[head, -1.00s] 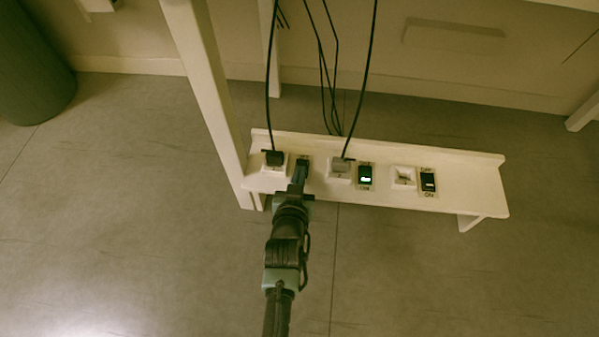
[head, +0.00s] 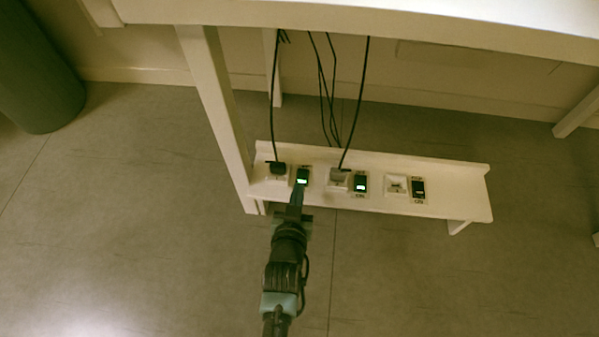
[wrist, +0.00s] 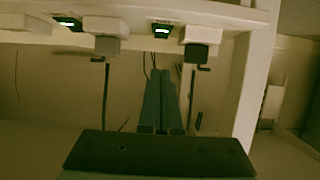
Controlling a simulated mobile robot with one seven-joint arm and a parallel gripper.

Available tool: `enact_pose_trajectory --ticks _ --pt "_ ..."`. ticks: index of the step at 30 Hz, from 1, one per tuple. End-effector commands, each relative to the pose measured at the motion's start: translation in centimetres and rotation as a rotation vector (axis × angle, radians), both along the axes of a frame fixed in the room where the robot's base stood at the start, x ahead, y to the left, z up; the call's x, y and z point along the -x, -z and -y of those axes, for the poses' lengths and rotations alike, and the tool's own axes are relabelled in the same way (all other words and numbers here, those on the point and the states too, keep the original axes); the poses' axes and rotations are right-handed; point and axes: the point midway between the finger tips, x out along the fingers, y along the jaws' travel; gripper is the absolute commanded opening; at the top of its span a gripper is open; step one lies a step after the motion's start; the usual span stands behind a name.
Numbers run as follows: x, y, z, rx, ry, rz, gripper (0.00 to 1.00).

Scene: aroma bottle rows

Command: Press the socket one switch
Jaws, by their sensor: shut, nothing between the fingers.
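The socket one switch (head: 302,176) is a black rocker on the white shelf, just right of the leftmost socket (head: 277,172). Its face glows green. In the wrist view the switch (wrist: 161,30) is lit at the top, beside a plugged socket (wrist: 200,36). My gripper (head: 299,190) is shut and empty, its fingers just in front of the switch in the head view. In the wrist view its closed fingers (wrist: 160,76) point up below the switch, with a visible gap in the picture.
The middle socket (head: 339,178) holds a plug, and its switch (head: 360,183) is lit green. The right socket (head: 396,186) is empty and its switch (head: 418,190) is unlit. Black cables hang behind the shelf (head: 455,202). A white table leg (head: 217,105) stands at the left.

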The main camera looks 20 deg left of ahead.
Motion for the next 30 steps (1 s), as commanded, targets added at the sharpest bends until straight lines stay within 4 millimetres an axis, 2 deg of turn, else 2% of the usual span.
enact_pose_trajectory --ticks 1,3,9,14,30 --pt "1.2 -0.6 0.3 0.0 0.002 -0.005 0.0" --pt "2.5 -0.7 0.6 0.001 -0.001 -0.005 0.0" --pt "4.8 -0.7 1.4 0.0 0.0 -0.001 0.0" --pt "5.4 -0.6 1.5 0.0 0.0 0.001 0.0" --pt "5.4 -0.6 1.5 0.001 0.0 0.001 0.0"
